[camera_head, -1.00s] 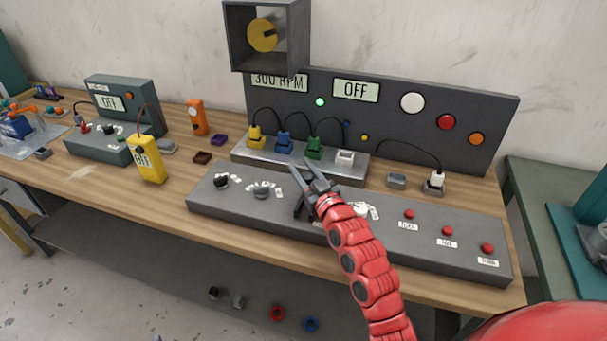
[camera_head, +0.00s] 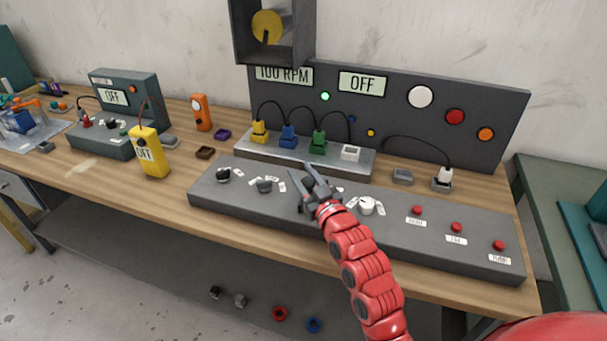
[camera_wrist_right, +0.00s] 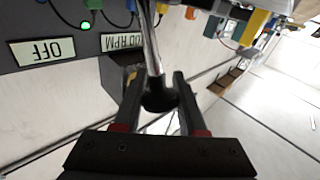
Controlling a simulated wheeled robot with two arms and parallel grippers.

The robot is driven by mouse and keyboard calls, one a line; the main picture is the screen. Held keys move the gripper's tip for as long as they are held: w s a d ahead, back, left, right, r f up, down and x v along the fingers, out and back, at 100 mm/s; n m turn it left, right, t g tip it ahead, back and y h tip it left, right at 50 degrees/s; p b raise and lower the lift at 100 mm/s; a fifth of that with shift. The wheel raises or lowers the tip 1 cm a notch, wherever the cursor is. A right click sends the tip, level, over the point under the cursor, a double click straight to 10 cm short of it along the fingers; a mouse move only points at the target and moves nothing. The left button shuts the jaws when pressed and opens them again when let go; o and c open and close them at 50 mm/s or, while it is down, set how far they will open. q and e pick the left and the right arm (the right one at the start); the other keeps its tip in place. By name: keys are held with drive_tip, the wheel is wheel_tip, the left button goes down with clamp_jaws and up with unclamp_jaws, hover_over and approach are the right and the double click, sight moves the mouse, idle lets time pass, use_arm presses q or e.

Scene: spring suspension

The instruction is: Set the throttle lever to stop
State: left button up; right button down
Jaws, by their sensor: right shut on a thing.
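My right gripper (camera_head: 308,184) is over the middle of the long grey console (camera_head: 400,238). In the right wrist view its two fingers (camera_wrist_right: 158,84) are closed around the black knob of the throttle lever (camera_wrist_right: 159,97). The lever's metal shaft runs up the picture from the knob. In the head view the gripper covers most of the lever. The wall panel's displays read 100 RPM (camera_head: 284,74) and OFF (camera_head: 362,82). Labels around the lever's base are too small or hidden to read. My left gripper is not in view.
Dark knobs (camera_head: 223,175) stand left of my gripper, a white knob (camera_head: 367,206) and red buttons (camera_head: 456,227) to its right. Yellow, blue and green plugs (camera_head: 319,142) with cables stand behind. A box with a yellow dial (camera_head: 268,25) hangs above. A yellow meter (camera_head: 149,155) stands at left.

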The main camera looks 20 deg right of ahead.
drive_tip(key=shift+a+r, duration=0.15)
drive_tip(key=shift+r, duration=0.15)
drive_tip(key=c, duration=0.8)
unclamp_jaws()
drive_tip(key=o, duration=0.3)
drive_tip(key=shift+s+a+r, duration=0.1)
drive_tip(key=shift+s+a, duration=0.1)
drive_tip(key=shift+s, duration=0.05)
drive_tip(key=shift+o, duration=0.2)
drive_tip(key=shift+w+d+f, duration=0.1)
drive_tip(key=shift+d+f, duration=0.1)
drive_tip(key=s, duration=0.3)
drive_tip(key=s+d+f+b, duration=0.1)
drive_tip(key=s, duration=0.2)
drive_tip(key=s+b, duration=0.1)
drive_tip(key=s, duration=0.2)
drive_tip(key=shift+d+f, duration=0.15)
drive_tip(key=shift+d, duration=0.15)
drive_tip(key=s+d+p, duration=0.1)
drive_tip(key=s+p, duration=0.6)
drive_tip(key=s, duration=0.1)
drive_tip(key=shift+p, duration=0.35)
drive_tip(key=shift+f, duration=0.15)
